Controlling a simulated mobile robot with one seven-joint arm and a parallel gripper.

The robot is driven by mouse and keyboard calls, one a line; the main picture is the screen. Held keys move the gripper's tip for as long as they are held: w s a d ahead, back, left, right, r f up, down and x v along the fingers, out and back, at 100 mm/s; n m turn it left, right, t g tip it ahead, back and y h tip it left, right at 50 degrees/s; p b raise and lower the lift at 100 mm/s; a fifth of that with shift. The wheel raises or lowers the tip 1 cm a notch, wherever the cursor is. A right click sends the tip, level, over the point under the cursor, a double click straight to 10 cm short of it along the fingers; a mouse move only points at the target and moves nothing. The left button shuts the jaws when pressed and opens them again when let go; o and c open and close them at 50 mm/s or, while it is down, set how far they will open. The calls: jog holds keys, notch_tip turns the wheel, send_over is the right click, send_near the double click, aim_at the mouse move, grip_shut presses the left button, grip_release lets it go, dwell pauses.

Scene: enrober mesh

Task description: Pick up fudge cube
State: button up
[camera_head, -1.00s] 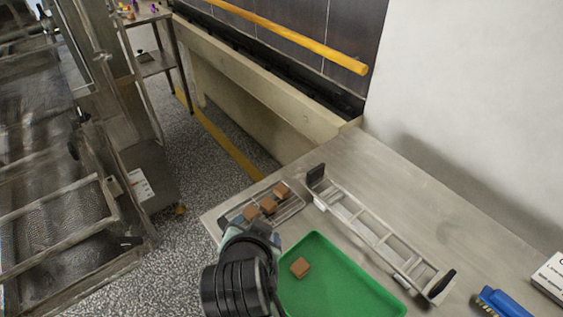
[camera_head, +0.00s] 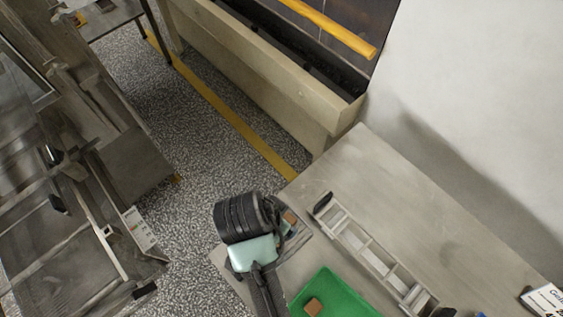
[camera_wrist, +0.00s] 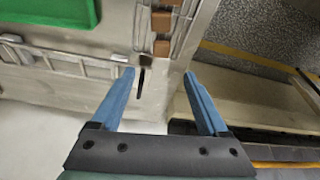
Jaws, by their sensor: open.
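Brown fudge cubes (camera_wrist: 161,22) sit in a row on a small wire rack (camera_wrist: 187,22) at the top middle of the wrist view. In the head view one cube (camera_head: 290,217) shows beside my wrist, and my arm hides the rest of the row. Another fudge cube (camera_head: 313,307) lies on the green tray (camera_head: 338,292), at the bottom edge. My gripper (camera_wrist: 158,74) has two blue fingers spread apart with nothing between them. In the wrist view its tips appear just below the nearest rack cube (camera_wrist: 161,48), apart from it.
A metal ladder-like frame (camera_head: 371,250) with black ends lies on the steel table (camera_head: 425,215), right of the rack and tray. A beige-sided machine (camera_head: 262,75) with a yellow bar (camera_head: 330,25) stands behind. Mesh equipment (camera_head: 60,230) is at left, across speckled floor.

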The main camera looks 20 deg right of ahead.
send_over(289, 220)
jog(key=s+a, duration=0.1)
jog(key=a, duration=0.1)
notch_tip(289, 220, down, 6)
jog(key=shift+s+f+p, duration=0.1)
jog(key=shift+p, duration=0.3)
jog(key=shift+p+x, duration=0.65)
jog(key=shift+x, duration=2.5)
jog(key=shift+c, duration=0.3)
jog(key=c, duration=1)
